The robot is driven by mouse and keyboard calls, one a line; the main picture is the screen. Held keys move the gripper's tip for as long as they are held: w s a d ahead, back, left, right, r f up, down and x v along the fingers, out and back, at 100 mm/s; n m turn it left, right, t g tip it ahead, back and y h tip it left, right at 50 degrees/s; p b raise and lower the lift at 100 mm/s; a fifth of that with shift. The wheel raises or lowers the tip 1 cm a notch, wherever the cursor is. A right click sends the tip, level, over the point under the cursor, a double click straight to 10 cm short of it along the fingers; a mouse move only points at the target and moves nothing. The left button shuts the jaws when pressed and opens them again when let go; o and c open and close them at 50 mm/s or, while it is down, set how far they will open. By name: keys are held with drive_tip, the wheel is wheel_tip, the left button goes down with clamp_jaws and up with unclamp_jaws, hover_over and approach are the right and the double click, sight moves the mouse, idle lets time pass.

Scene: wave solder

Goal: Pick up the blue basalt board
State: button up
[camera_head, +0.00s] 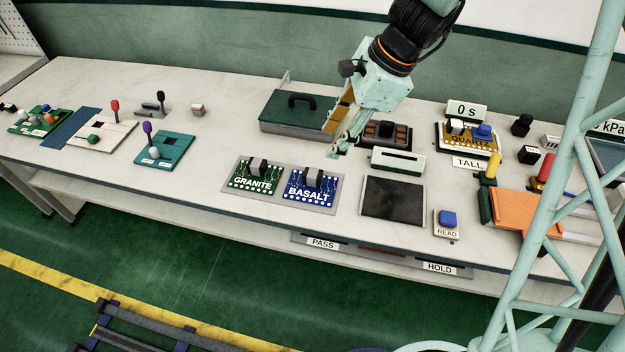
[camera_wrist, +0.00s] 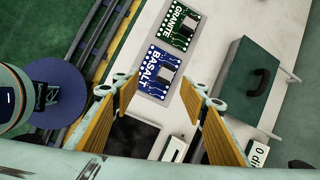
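The blue basalt board (camera_head: 309,195) lies flat on a grey pad near the bench's front edge, with a dark block standing on it and white BASALT lettering. It also shows in the wrist view (camera_wrist: 152,80), ahead of and between my fingertips. My gripper (camera_head: 341,148) hangs above the bench, behind and right of the board, clear of it. In the wrist view my gripper (camera_wrist: 164,92) has its two yellow-padded fingers spread wide with nothing between them.
The green granite board (camera_head: 250,187) lies just left of basalt. A lidded green case (camera_head: 290,112) stands behind. A dark plate (camera_head: 393,200) and a blue READ button (camera_head: 448,218) are to the right. The quartz board (camera_head: 468,140) sits farther right.

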sight(313, 173)
drive_tip(key=w+f+m+p, duration=0.1)
drive_tip(key=w+f+m, duration=0.2)
drive_tip(key=f, duration=0.4)
drive_tip(key=shift+w+d+m, duration=0.15)
drive_tip(key=shift+w+m, duration=0.25)
drive_tip(key=shift+m, duration=0.1)
drive_tip(key=shift+f, duration=0.2)
drive_tip(key=shift+b+x, duration=1.6)
drive_tip(key=shift+x, duration=2.55)
drive_tip(key=shift+f, duration=0.1)
drive_tip(key=shift+b+x, duration=1.25)
drive_tip(key=shift+x, duration=1.25)
drive_tip(key=shift+c, duration=0.5)
drive_tip(key=c, duration=1)
drive_tip(key=shift+r, duration=0.2)
